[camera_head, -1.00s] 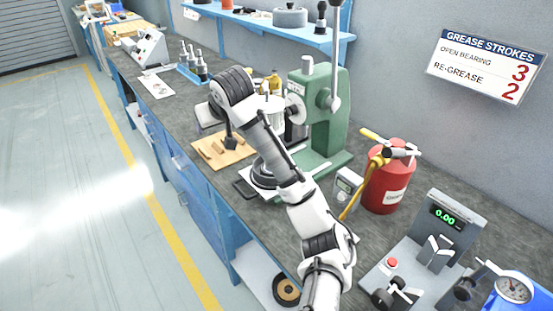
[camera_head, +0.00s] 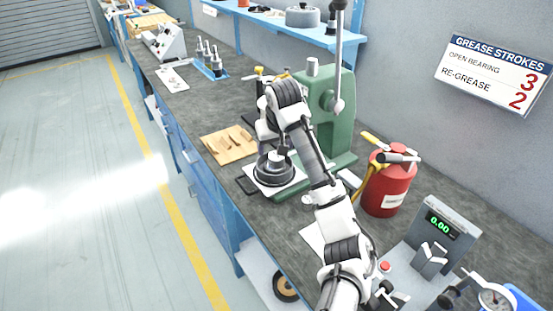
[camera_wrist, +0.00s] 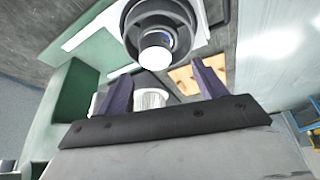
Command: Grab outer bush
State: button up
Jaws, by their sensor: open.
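A dark stepped round part (camera_head: 273,173) sits on a white plate (camera_head: 258,187) at the foot of the green press (camera_head: 340,120). In the wrist view it shows as dark rings (camera_wrist: 178,22) around a bright cylinder (camera_wrist: 156,52). I cannot tell which of these pieces is the outer bush. My gripper (camera_head: 280,152) is just above this part, partly hidden by my arm. In the wrist view my gripper (camera_wrist: 158,82) has its two purple fingers apart, with the bright cylinder just beyond the tips. Nothing is held.
A wooden board (camera_head: 228,150) with small brown pieces lies left of the plate. The press lever (camera_head: 339,60) stands upright. A red canister (camera_head: 388,190) with a yellow hose and a scale (camera_head: 440,228) stand at right. The bench further back is partly clear.

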aim_at(276, 156)
jog(key=shift+d+p+x, duration=0.15)
jog(key=shift+p+x, duration=0.45)
jog(key=shift+x, duration=0.85)
jog(key=shift+d+p+x, duration=0.2)
jog(key=shift+p+x, duration=0.35)
jog(key=shift+x, duration=0.95)
jog(key=shift+w, duration=0.1)
jog(key=c, duration=1.3)
jog(key=shift+r, duration=0.15)
notch_tip(276, 156, up, 20)
jog(key=b, duration=0.3)
